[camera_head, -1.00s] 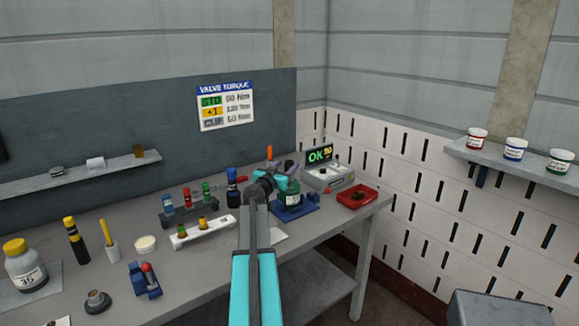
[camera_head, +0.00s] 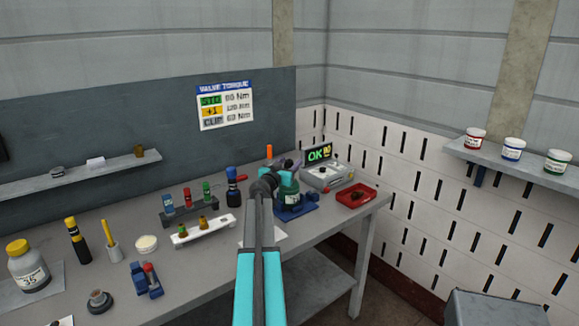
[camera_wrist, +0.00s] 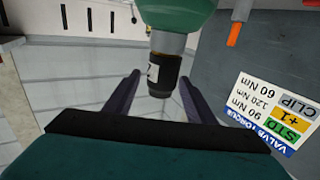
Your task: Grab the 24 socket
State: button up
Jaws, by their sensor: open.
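Several small sockets with blue, red (camera_head: 187,196) and green (camera_head: 206,191) colouring stand in a dark rack on the bench; their numbers are too small to read, so I cannot tell which is the 24. My gripper (camera_head: 290,163) is at the bench's far right, above a green cylinder (camera_head: 289,191) in a blue cradle (camera_head: 295,211). In the wrist view my gripper (camera_wrist: 160,76) is open. A black part with a white label (camera_wrist: 162,78), on a metal neck below the green cylinder (camera_wrist: 178,18), shows between the fingers, with gaps on both sides.
A white rack (camera_head: 215,231) with small brass-coloured pieces stands in front of the dark rack. A red tray (camera_head: 357,197) and a tester showing OK (camera_head: 330,176) are at the right. A yellow-capped jar (camera_head: 27,268) and a blue holder (camera_head: 147,281) are at the left.

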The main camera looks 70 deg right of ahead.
aim_at(290, 161)
jog(key=shift+s+d+p, duration=0.15)
jog(key=shift+d+p, duration=0.8)
jog(key=shift+d, duration=0.95)
jog(key=c, duration=1.2)
jog(key=shift+r, duration=0.1)
notch_tip(290, 161, up, 10)
jog(key=b, duration=0.2)
jog(key=shift+b, duration=0.3)
